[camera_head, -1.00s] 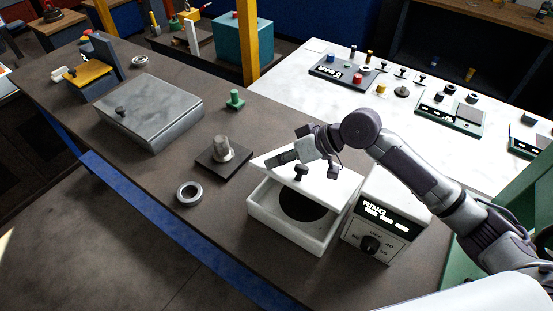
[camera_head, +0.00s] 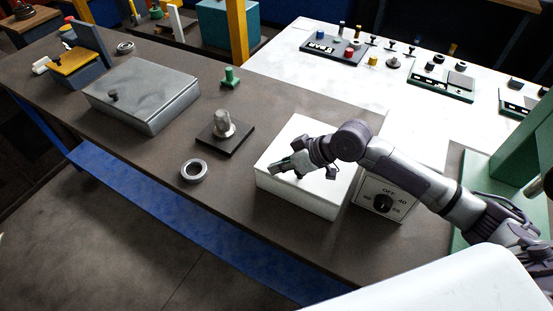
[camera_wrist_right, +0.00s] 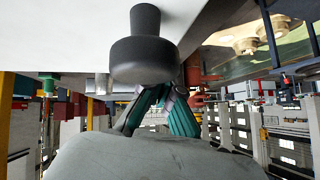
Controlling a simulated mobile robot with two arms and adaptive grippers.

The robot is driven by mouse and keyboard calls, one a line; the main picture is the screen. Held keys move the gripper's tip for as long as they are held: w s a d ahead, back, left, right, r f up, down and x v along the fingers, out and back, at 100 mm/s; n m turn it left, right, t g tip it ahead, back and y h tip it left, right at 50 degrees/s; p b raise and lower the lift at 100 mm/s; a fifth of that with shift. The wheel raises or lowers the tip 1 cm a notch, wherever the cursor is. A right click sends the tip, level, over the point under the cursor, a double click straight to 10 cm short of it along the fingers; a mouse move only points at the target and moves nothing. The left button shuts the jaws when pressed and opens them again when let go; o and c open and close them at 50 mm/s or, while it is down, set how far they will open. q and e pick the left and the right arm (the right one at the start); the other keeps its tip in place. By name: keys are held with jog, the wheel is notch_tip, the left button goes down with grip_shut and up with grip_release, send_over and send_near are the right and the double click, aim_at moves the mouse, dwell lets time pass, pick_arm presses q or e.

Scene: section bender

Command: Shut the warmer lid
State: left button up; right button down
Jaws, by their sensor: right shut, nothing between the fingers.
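The white warmer box (camera_head: 300,198) stands on the dark bench. Its white lid (camera_head: 298,130) lies flat over the box, with no dark opening showing. My right gripper (camera_head: 281,170) is over the front left part of the lid, shut and empty. In the right wrist view its fingers (camera_wrist_right: 160,112) are close together, beside and partly behind the lid's black knob (camera_wrist_right: 145,50). Whether they touch the knob or lid is not clear. The arm hides part of the lid. My left gripper is not in view.
The control box with a black dial (camera_head: 385,203) stands right of the warmer. A dark plate with a metal post (camera_head: 222,125) and a metal ring (camera_head: 194,171) lie to the left. A grey lidded box (camera_head: 145,95) is farther left. Bare bench lies in front.

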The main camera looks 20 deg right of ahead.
jog(key=shift+a, duration=0.15)
jog(key=shift+s+a, duration=0.1)
jog(key=shift+a+r+p, duration=0.1)
jog(key=shift+r+p, duration=0.5)
jog(key=shift+p, duration=0.1)
notch_tip(320, 180, up, 3)
jog(key=p, duration=0.3)
jog(key=shift+r+p, duration=0.2)
jog(key=shift+p, duration=0.15)
jog(key=shift+s+d+r+b, duration=0.55)
jog(key=shift+s+d+b, duration=0.25)
jog(key=shift+d+b, duration=0.15)
pick_arm(q)
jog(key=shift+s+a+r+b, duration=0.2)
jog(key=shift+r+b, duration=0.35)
jog(key=shift+b, duration=0.35)
pick_arm(e)
jog(key=s+a+v, duration=0.1)
jog(key=v, duration=0.6)
jog(key=shift+r, duration=0.3)
jog(key=shift+a, duration=0.1)
